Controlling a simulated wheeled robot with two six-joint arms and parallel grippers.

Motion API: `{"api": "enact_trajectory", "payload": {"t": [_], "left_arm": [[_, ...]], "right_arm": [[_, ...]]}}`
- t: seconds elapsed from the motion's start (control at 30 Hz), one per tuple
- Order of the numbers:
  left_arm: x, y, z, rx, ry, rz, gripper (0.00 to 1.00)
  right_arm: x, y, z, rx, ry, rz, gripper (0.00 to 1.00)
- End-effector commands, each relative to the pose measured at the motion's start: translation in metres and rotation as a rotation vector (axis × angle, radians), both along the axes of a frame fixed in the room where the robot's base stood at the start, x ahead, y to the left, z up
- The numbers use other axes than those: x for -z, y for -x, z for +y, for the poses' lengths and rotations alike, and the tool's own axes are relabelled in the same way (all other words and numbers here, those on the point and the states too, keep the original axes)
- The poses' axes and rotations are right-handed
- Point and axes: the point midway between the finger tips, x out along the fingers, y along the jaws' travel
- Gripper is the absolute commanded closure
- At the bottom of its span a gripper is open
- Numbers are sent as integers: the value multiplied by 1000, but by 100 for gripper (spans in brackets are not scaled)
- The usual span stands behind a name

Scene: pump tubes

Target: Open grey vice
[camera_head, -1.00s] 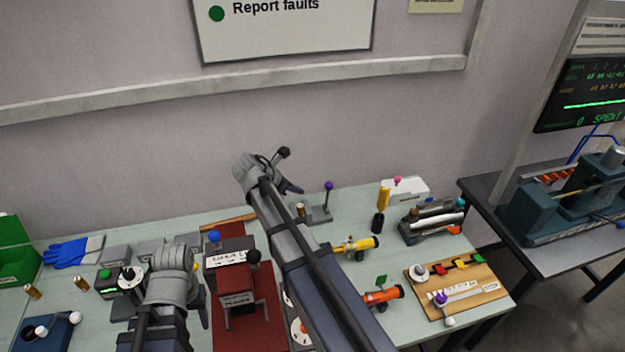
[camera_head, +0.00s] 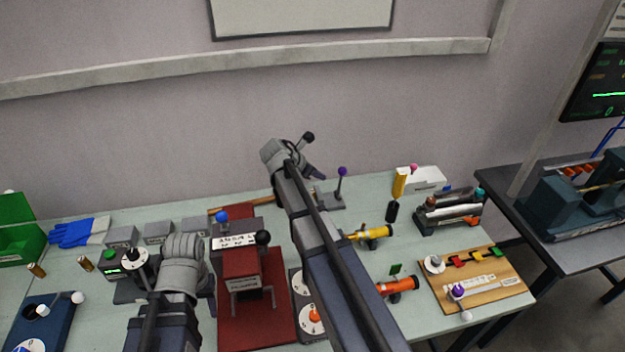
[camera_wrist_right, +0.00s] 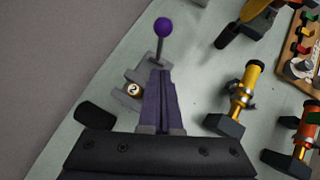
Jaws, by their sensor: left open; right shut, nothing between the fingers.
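The grey vice (camera_head: 334,200) stands at the back of the bench, its lever upright with a purple ball (camera_head: 341,171) on top.
A red stand (camera_head: 242,270) lies between my arms. A yellow tube (camera_head: 373,232) and an orange tube (camera_head: 398,286) are right of my right arm. A yellow-handled tool (camera_head: 399,182) stands right of the vice. Blue gloves (camera_head: 72,233) lie at the left.

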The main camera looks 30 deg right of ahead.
Motion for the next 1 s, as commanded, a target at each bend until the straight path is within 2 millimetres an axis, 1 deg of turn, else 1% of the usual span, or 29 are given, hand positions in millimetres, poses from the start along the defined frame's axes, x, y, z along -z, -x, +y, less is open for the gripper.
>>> {"api": "enact_trajectory", "payload": {"t": [0.03,0.17,0.23,0.4,0.6,1.0], "left_arm": [[15,0,0,0,0,0,50],[30,0,0,-1,0,0,50],[24,0,0,-1,0,0,50],[24,0,0,0,0,0,50],[24,0,0,0,0,0,50],[22,0,0,0,0,0,50]], "right_arm": [[15,-2,-8,4,0,-1,100],[30,-7,-22,1,0,0,100],[24,-10,-34,4,-1,0,100],[24,-14,-52,2,-1,0,100],[24,-16,-59,1,-1,0,100],[23,-15,-61,1,-5,-1,100]]}}
